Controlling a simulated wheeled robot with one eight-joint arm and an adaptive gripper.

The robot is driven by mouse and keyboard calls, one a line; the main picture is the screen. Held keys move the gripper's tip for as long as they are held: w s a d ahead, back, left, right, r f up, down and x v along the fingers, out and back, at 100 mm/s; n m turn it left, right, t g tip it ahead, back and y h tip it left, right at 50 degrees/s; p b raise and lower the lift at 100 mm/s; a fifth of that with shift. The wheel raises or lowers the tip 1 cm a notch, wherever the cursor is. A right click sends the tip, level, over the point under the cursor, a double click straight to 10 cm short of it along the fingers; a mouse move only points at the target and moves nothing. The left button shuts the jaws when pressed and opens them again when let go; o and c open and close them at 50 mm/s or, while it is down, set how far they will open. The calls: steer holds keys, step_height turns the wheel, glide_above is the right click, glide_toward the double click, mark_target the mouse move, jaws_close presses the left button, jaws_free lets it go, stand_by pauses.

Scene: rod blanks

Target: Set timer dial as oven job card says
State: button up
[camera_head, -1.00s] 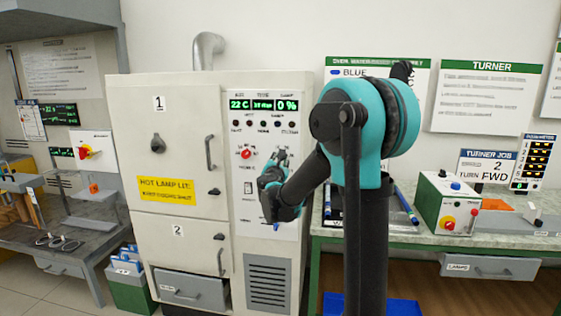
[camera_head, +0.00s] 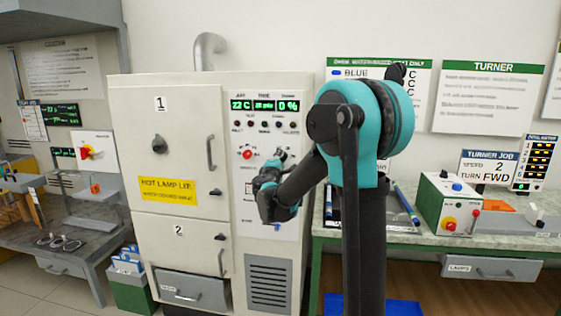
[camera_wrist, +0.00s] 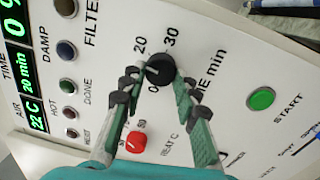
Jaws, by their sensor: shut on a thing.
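The timer dial (camera_wrist: 159,70) is a small black knob on the oven's panel, marked in minutes, with 20 and 30 readable beside it. My gripper (camera_wrist: 158,82) is shut on it, one finger on each side. A pale pointer line shows on its face. The green display (camera_wrist: 38,88) reads 20 min beside 22 C. In the head view my gripper (camera_head: 277,164) is at the panel of the white oven (camera_head: 120,110) and largely hides the dial. A card at far left (camera_head: 33,122) looks like the oven job card; its text is too small to read.
A red heat knob (camera_wrist: 135,142) sits close beside my fingers, and a green start button (camera_wrist: 261,99) is to the right. The bench at right holds a green-and-white turner box (camera_head: 447,202). A yellow hot-lamp sign (camera_head: 167,189) is on the oven door.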

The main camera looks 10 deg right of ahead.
steer(key=shift+s+d+r+m+g+h, duration=0.15)
steer(key=shift+m+g+h, duration=0.1)
steer(key=shift+m, duration=3.85)
steer(key=shift+w+a+r+m+g+h, duration=0.15)
steer(key=shift+m+g, duration=0.1)
steer(key=shift+m, duration=3.85)
steer(key=shift+s+d, duration=0.1)
steer(key=o, duration=1.2)
steer(key=shift+c, duration=0.2)
